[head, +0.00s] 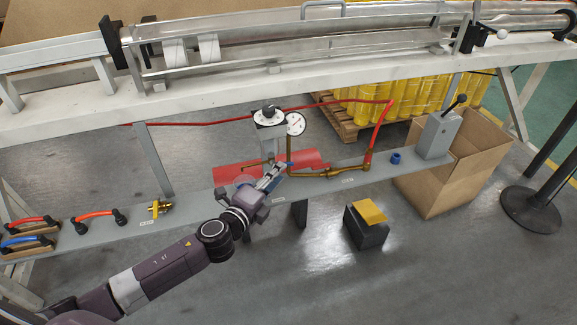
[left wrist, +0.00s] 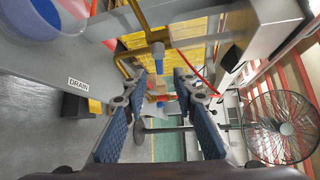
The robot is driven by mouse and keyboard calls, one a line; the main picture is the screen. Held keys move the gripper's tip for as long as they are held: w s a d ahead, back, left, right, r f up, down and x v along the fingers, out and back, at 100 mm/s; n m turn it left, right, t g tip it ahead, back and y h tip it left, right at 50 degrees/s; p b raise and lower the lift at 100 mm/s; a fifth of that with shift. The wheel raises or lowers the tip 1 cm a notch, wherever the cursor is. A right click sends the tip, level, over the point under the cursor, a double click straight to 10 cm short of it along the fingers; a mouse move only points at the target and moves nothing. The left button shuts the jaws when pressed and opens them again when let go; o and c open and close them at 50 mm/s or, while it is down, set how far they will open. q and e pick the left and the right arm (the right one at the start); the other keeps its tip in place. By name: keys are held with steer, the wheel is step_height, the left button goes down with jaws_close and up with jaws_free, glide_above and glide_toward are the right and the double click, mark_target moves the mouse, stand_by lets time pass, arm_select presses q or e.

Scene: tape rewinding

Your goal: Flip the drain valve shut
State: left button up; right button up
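The drain valve is on the brass pipe above the grey rail; its blue lever (left wrist: 157,50) hangs from a grey fitting in the left wrist view. A small bit of blue, likely the same lever (head: 290,164), shows at my fingertips in the head view. The "DRAIN" label (left wrist: 78,84) is on the rail to the left. My left gripper (head: 279,171) is open; in the left wrist view its two blue-padded fingers (left wrist: 160,84) stand apart with nothing held between them. The lever is just beyond and above the fingertips; I cannot tell whether they touch. My right gripper is in neither view.
A pressure gauge (head: 296,124) and grey post stand behind the gripper. A red hose (head: 380,130) runs to the brass pipe (head: 330,172). A clear cup with blue (left wrist: 35,18) is close on the left. A black pedal box (head: 367,232) is on the floor.

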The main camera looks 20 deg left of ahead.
mark_target(288, 162)
arm_select(q)
steer(key=shift+b+x, duration=0.3)
steer(key=shift+x, duration=3.05)
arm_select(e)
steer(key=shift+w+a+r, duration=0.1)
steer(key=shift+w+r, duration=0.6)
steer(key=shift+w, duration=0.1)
arm_select(q)
jaws_close()
